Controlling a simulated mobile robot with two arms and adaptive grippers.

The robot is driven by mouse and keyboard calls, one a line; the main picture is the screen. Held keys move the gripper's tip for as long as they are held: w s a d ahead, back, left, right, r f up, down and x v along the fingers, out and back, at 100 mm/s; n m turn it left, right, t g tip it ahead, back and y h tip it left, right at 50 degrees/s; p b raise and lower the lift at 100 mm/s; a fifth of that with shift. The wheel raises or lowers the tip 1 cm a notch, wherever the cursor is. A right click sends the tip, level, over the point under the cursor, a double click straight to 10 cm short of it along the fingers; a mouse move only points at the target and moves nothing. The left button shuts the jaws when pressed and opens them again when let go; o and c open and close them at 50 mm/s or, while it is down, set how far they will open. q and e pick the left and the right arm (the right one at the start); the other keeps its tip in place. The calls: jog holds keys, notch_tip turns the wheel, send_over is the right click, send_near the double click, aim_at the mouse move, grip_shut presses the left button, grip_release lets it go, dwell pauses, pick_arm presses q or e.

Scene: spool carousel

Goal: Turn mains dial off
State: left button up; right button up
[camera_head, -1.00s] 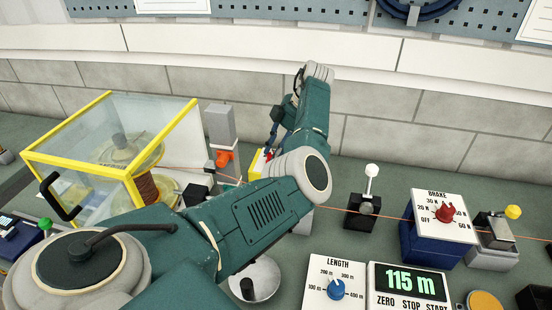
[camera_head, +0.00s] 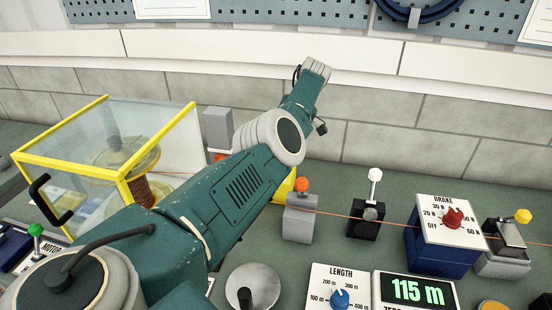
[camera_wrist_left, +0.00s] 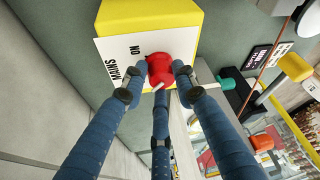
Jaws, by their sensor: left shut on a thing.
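The mains dial is a red knob (camera_wrist_left: 160,69) on a white plate marked MAINS and ON, on a yellow box (camera_wrist_left: 168,15), in the left wrist view. A white mark shows at the knob's lower edge; I cannot tell its setting. My left gripper (camera_wrist_left: 160,78) has its blue fingers shut on the knob from both sides, with a third finger below it. In the head view, my left arm hides the gripper and dial; only a sliver of the yellow box (camera_head: 284,188) shows. My right gripper is in neither view.
A clear case with yellow edges (camera_head: 105,160) stands left. Right of my arm are a grey box with an orange knob (camera_head: 302,185), a white-topped lever (camera_head: 374,176) and a blue brake box (camera_head: 437,250). A thin orange line runs above the bench. The length dial (camera_head: 340,298) is in front.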

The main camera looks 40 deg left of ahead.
pick_arm(q)
jog(key=shift+s+a+r, duration=0.1)
jog(key=shift+s+a, duration=0.05)
jog(key=shift+a, duration=0.05)
jog(key=o, duration=0.9)
jog(key=shift+c, duration=0.2)
jog(key=shift+o, duration=1.2)
jog(key=shift+s, duration=0.25)
